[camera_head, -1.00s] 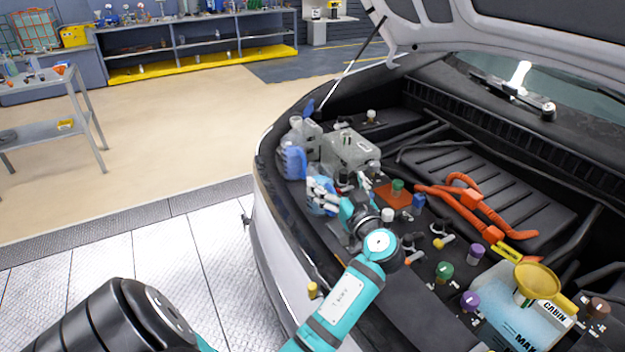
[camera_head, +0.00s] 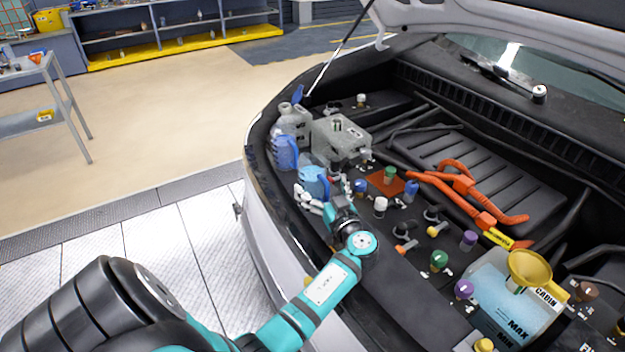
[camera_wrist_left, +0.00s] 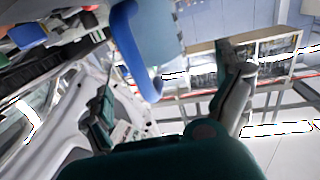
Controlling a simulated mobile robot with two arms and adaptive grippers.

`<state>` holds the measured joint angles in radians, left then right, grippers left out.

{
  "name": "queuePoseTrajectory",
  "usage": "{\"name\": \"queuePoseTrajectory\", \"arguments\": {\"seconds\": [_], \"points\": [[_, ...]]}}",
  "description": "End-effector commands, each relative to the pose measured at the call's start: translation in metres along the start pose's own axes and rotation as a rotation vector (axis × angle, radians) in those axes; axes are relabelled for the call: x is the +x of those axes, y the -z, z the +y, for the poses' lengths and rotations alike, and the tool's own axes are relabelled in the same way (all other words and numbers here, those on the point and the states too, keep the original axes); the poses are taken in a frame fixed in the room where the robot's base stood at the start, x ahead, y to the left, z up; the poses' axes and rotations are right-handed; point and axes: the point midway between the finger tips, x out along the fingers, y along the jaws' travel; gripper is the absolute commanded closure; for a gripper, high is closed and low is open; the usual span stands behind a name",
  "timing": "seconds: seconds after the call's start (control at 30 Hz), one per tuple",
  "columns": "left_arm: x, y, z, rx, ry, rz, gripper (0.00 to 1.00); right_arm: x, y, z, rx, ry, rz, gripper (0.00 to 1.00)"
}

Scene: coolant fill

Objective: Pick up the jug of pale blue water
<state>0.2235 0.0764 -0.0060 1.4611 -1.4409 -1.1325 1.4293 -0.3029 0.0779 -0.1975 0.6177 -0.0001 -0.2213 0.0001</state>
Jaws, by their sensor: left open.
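A jug of blue liquid with a blue handle (camera_head: 314,178) stands near the front left edge of the engine bay. My left gripper (camera_head: 322,197) is right at this jug, on its near side, with its fingers apart and hiding part of its lower body. In the left wrist view the pale blue jug body (camera_wrist_left: 158,38) and its darker blue curved handle show between the two spread fingers of the left gripper (camera_wrist_left: 168,105). I cannot tell whether the fingers touch it. A second jug with a blue part (camera_head: 286,153) stands just behind. My right gripper is not in view.
A clear tank (camera_head: 340,140) stands close behind the jug. Several coloured caps, such as a white one (camera_head: 380,206), crowd to its right. A blue reservoir (camera_head: 497,300) with a yellow funnel (camera_head: 530,269) is at lower right. The raised hood is above.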

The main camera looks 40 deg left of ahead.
Motion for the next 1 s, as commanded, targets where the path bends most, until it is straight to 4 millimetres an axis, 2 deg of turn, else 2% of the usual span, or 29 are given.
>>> {"name": "queuePoseTrajectory", "arguments": {"seconds": [0.1,0.3,0.6,1.0], "points": [[0.023,0.005,0.0,0.002,0.001,0.002,0.0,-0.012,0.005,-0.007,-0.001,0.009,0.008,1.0],[0.048,0.003,0.0,0.0,0.001,0.001,0.0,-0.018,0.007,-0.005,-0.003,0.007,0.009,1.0],[0.051,0.001,0.0,0.0,0.0,0.0,0.01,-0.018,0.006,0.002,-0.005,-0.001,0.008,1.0],[0.051,0.001,0.0,0.0,0.0,0.0,0.54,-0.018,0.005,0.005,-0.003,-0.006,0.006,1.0]]}}
